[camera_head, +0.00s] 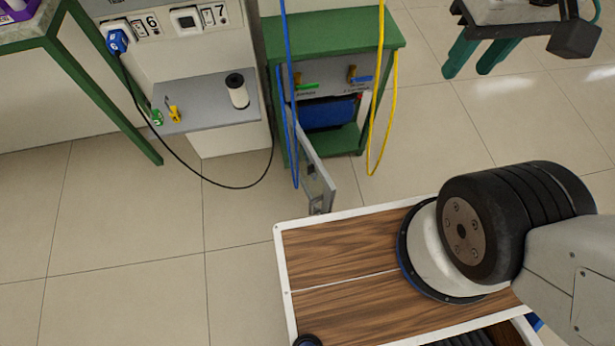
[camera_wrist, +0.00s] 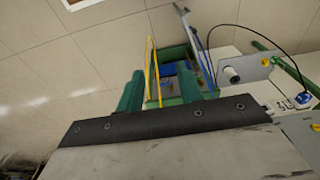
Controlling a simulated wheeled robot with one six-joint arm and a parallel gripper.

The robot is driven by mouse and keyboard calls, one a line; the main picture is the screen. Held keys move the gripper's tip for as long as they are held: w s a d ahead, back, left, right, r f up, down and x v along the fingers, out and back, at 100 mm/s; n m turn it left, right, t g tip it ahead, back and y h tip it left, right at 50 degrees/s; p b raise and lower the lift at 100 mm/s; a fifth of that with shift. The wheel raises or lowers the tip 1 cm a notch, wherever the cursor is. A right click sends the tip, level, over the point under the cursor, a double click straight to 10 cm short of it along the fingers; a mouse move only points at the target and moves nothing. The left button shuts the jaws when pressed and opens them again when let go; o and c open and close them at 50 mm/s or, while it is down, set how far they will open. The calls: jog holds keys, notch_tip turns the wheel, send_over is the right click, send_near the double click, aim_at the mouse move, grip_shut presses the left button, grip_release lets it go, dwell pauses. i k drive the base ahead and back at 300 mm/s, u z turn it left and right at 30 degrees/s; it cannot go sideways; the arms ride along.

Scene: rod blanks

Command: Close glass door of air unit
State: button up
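The air unit is a green cabinet (camera_head: 335,35) at the upper middle of the head view, also small in the wrist view (camera_wrist: 177,54). Its glass door (camera_head: 316,172) stands wide open, swung out from the cabinet's left side toward me. The door also shows in the wrist view (camera_wrist: 197,45). Inside are yellow valves with green and blue labels and a dark blue part. My gripper (camera_head: 467,71) is at the upper right of the head view, right of the cabinet and apart from the door. Its two teal fingers are spread and empty, also in the wrist view (camera_wrist: 160,72).
A blue hose (camera_head: 287,100) hangs by the door's hinge side, and a yellow hose (camera_head: 378,110) hangs at the cabinet's right. A grey shelf (camera_head: 205,105) with a white spool (camera_head: 237,90) stands left. The tiled floor right of the cabinet is clear.

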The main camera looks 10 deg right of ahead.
aim_at(329, 190)
jog(key=u, duration=1.25)
jog(key=k, duration=0.45)
jog(key=z, duration=0.65)
